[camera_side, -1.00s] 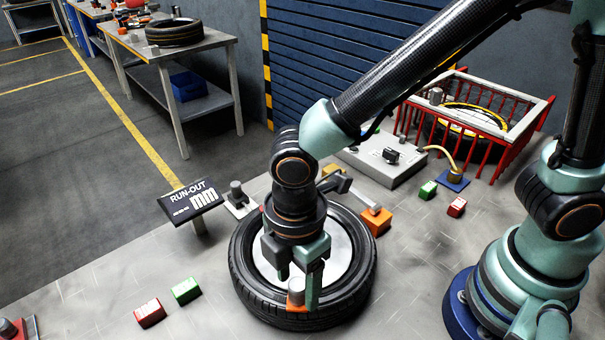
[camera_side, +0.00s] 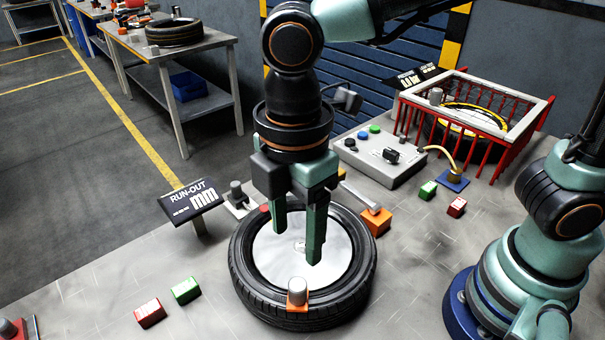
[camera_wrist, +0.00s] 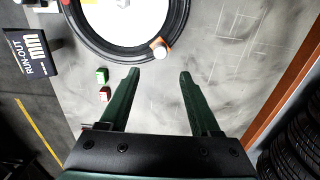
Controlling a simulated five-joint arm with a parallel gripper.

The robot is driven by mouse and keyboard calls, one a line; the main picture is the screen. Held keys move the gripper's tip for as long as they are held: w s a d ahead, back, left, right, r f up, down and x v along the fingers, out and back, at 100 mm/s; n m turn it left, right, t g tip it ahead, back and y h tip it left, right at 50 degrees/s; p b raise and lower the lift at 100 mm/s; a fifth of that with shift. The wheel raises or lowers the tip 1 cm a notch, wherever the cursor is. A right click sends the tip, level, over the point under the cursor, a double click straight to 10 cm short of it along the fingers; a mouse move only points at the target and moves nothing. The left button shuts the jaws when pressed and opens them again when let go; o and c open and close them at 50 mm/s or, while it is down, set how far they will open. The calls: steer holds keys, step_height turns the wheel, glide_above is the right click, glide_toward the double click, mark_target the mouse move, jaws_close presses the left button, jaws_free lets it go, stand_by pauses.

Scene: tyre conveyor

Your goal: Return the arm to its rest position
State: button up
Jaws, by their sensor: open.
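My gripper (camera_side: 295,238) is open and empty, its two green fingers pointing down above the tyre in the side view. In the wrist view my gripper (camera_wrist: 158,75) shows its fingers spread with nothing between them. The black tyre (camera_side: 358,289) lies flat on the bench around a pale round plate (camera_side: 335,250). An orange block with a grey knob (camera_side: 297,291) sits at the tyre's near edge, clear of the fingers. The same block (camera_wrist: 160,48) shows in the wrist view at the tyre's rim.
A RUN-OUT sign (camera_side: 190,200) stands left of the tyre. Red (camera_side: 150,313) and green (camera_side: 186,290) blocks lie at front left. A grey control box (camera_side: 380,160) and a red cage (camera_side: 480,125) stand behind. An orange block (camera_side: 376,221) sits right of the tyre.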

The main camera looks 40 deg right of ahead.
steer(key=w+d+r+m+t, duration=0.2)
steer(key=d+m, duration=0.7)
steer(key=d, duration=0.3)
steer(key=w+d+r+m+t, duration=0.1)
steer(key=w+d+m+t, duration=0.2)
steer(key=d+m, duration=0.6)
steer(key=d, duration=0.4)
steer(key=shift+w+r+t, duration=0.3)
steer(key=shift+r, duration=0.1)
